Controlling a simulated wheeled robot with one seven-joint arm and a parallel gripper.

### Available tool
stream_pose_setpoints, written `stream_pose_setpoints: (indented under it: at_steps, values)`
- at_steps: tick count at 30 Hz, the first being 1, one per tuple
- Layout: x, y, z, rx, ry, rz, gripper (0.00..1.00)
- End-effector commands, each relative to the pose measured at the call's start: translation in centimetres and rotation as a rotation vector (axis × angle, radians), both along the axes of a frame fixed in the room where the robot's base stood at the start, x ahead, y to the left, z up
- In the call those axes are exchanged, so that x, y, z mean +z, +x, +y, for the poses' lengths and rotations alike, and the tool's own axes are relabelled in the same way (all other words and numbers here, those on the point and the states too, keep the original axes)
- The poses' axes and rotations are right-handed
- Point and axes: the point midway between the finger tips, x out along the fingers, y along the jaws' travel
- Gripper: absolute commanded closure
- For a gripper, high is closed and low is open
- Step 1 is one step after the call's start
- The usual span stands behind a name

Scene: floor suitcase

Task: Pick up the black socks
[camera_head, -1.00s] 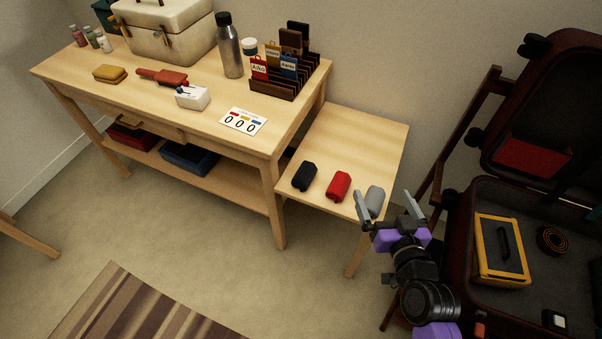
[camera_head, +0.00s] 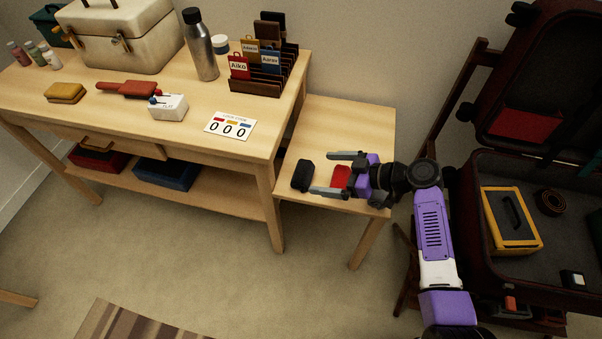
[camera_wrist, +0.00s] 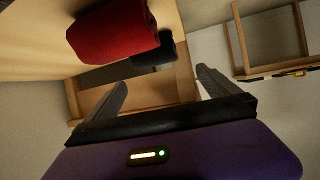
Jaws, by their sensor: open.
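The black socks (camera_head: 302,175) are a dark roll at the left of the small side table, near its front edge. The red socks (camera_head: 341,176) lie to their right, partly covered by my gripper. My gripper (camera_head: 327,173) is open and empty, pointing left, its fingertips just right of the black socks and its fingers around the red roll's area in this view. The wrist view shows the open fingers (camera_wrist: 161,80), the red roll (camera_wrist: 112,30) close at upper left and a dark roll, likely the black socks (camera_wrist: 158,52), beyond it. The grey roll is hidden behind my gripper.
The side table (camera_head: 350,120) is clear at the back. The larger table (camera_head: 120,115) adjoins it on the left, with a card rack (camera_head: 258,88), a bottle (camera_head: 200,48) and a number card (camera_head: 229,126). An open suitcase (camera_head: 470,225) stands at right.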

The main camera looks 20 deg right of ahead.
Motion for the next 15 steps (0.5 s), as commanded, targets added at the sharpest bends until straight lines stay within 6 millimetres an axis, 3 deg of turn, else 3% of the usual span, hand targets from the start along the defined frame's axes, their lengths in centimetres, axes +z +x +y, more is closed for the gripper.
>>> stream_pose_setpoints:
  at_steps: [15]
  values:
    - [-3.1, 4.3, 3.2, 0.0, -0.001, 0.001, 0.0]
